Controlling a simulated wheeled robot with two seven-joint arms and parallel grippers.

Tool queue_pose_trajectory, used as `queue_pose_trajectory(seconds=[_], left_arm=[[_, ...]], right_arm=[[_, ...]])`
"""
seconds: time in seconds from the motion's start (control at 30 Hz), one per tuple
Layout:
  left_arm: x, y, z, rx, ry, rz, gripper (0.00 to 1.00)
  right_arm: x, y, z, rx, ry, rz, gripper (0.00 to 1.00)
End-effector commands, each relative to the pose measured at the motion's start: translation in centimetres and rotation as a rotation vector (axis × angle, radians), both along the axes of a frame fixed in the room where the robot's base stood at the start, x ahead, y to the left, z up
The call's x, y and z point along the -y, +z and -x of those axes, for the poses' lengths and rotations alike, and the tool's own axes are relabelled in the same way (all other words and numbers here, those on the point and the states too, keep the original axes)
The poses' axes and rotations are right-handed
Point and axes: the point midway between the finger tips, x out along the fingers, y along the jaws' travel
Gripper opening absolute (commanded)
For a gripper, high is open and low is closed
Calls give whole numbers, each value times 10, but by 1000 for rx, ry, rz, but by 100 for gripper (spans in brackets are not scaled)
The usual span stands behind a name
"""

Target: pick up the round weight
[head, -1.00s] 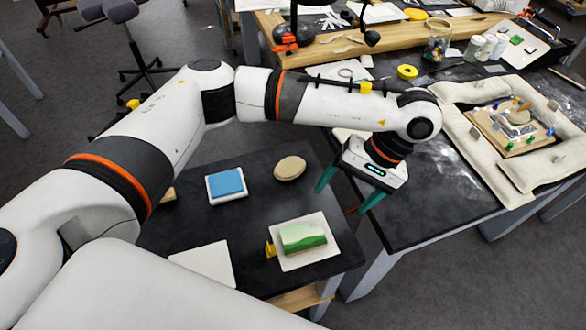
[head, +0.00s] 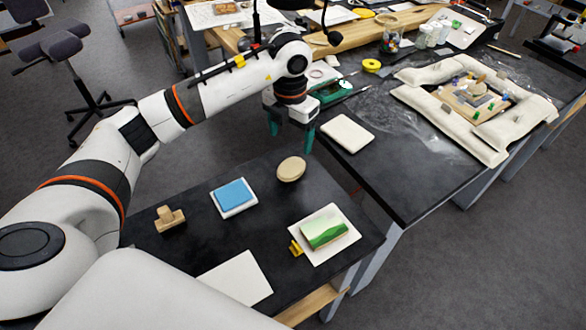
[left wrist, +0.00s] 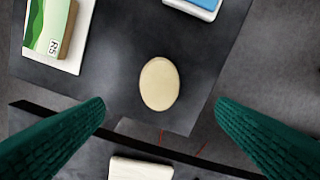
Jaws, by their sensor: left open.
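The round weight (head: 291,168) is a beige, rounded, flat-looking pad lying on the dark small table, near its back right corner. In the left wrist view it shows whole as a pale oval (left wrist: 159,84), centred between and beyond the fingers. My left gripper (head: 290,138) is open, with green fingers spread and nothing between them. It hangs above and just behind the weight in the head view, apart from it. In the left wrist view the two ribbed fingers (left wrist: 161,104) frame the weight from both sides. My right gripper is not in view.
On the small table (head: 185,262) are a blue-topped block (head: 233,196), a wooden block piece (head: 170,218), a green-and-white box (head: 325,233) on a white pad, and a white sheet (head: 236,279). A pale rectangular pad (head: 347,134) lies on the neighbouring workbench (head: 400,190).

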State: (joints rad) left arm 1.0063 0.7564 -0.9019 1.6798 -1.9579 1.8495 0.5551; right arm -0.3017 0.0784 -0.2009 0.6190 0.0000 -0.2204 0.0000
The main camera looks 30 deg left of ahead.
Motion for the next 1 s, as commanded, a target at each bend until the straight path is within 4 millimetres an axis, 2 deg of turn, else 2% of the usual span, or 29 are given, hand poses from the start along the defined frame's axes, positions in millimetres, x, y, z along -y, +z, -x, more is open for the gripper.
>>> queue_pose_trajectory(seconds=[0.2,0.47,0.6,0.7,0.83,1.0], left_arm=[[1,-37,1,-6,-4,0,80],[1,-57,0,-5,-5,1,80],[1,-78,0,-7,-4,1,80],[1,-93,-1,-5,-6,1,80],[1,-101,-1,-2,-7,1,80],[1,-102,-2,-2,-7,0,80]], right_arm=[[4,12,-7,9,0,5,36],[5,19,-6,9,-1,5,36],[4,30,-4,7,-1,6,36],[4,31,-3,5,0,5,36],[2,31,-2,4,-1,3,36],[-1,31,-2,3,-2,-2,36]])
